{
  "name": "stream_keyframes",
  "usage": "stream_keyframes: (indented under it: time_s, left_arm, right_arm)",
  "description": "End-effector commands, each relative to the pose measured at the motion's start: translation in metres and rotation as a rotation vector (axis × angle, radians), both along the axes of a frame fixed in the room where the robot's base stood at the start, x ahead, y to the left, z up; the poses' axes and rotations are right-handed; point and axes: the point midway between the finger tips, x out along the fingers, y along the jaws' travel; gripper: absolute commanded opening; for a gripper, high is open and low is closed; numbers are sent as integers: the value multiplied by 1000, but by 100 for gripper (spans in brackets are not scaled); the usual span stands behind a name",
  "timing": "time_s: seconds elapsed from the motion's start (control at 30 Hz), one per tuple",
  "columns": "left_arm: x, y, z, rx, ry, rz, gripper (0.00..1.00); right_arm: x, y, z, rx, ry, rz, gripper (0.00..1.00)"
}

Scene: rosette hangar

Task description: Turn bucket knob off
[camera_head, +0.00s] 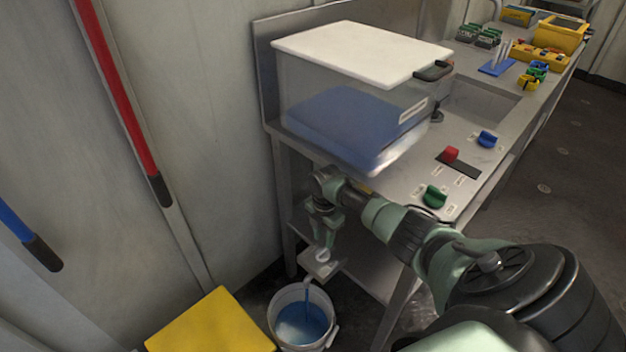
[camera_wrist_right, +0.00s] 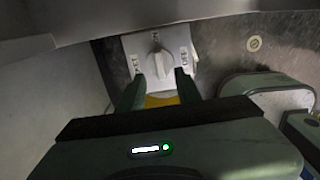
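In the head view the knob (camera_head: 322,255) shows just below my right gripper (camera_head: 325,238), above the bucket. My right gripper (camera_wrist_right: 160,90) is open and empty, with one finger to each side of the knob's near end; I cannot tell whether they touch it. The grey bucket (camera_head: 275,322) stands on the floor holding blue water, and a blue stream (camera_head: 308,297) runs down into it. My left gripper is out of view.
A metal bench (camera_head: 410,170) carries a clear tank (camera_head: 300,95) with blue liquid and a white lid. Green (camera_head: 434,196), red (camera_head: 451,154) and blue (camera_head: 487,139) knobs sit along its front. A yellow block (camera_head: 210,325) stands left of the bucket.

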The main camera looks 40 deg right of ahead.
Motion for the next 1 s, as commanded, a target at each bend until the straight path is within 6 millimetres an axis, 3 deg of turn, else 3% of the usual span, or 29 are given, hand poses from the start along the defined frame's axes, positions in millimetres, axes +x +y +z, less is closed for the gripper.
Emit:
stream_keyframes:
  time_s: [0.1,0.3,0.73,0.87,1.0]
  left_arm:
    - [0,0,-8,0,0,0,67]
    - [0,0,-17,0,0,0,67]
    - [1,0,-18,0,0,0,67]
    - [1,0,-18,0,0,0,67]
    - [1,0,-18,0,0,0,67]
  right_arm:
    - [0,1,-23,2,1,-2,35]
    - [0,1,-52,0,0,-2,35]
    - [0,1,-61,-1,-1,0,35]
    - [0,1,-61,-1,-1,0,0]
    - [0,1,-61,-1,-1,-1,0]
